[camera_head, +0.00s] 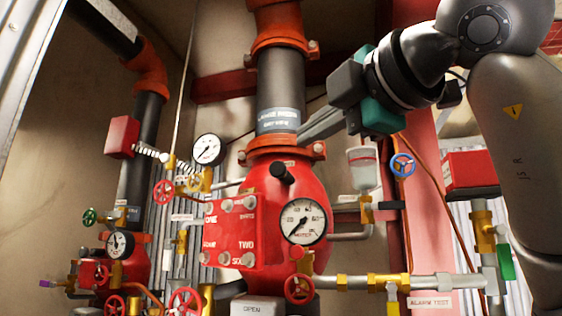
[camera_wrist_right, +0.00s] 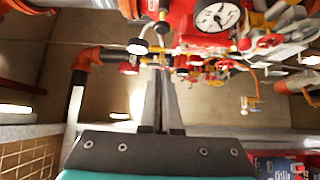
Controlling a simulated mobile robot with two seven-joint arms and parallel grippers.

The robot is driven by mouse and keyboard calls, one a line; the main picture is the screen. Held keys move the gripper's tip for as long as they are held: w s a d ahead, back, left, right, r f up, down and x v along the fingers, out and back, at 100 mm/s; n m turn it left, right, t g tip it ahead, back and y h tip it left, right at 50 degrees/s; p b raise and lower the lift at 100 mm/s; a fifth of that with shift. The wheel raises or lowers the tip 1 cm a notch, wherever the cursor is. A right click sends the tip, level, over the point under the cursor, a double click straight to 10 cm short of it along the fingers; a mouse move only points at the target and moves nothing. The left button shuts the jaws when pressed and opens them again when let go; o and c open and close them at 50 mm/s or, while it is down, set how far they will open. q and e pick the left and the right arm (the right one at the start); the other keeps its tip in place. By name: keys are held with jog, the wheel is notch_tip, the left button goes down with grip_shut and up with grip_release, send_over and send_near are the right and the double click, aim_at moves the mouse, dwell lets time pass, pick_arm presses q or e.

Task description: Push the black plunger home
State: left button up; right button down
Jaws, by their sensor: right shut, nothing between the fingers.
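The black plunger (camera_head: 283,173) sticks up at a slant from the top of the red valve body (camera_head: 275,205), left of and above the large white gauge (camera_head: 303,222). I cannot tell from its look how far in it is. My right gripper (camera_head: 303,141) comes in from the upper right; its fingers are shut and empty. Its tips are above and slightly right of the plunger, apart from it in the picture, near the orange flange. The shut fingers also show in the right wrist view (camera_wrist_right: 161,75), where I cannot surely pick out the plunger. My left gripper is out of view.
A grey pipe (camera_head: 281,80) rises behind my right fingertips. A white-cupped fitting (camera_head: 361,167) and a blue handwheel (camera_head: 403,165) stand to the right. A smaller gauge (camera_head: 208,150) and a red box (camera_head: 122,137) are to the left. Valves and pipes crowd the lower part.

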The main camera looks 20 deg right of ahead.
jog(key=shift+w, duration=0.1)
jog(key=p, duration=0.5)
send_near(271, 169)
jog(key=w+a, duration=0.3)
jog(key=shift+w+d+p, duration=0.8)
jog(key=shift+w+d, duration=0.1)
jog(key=shift+w, duration=0.45)
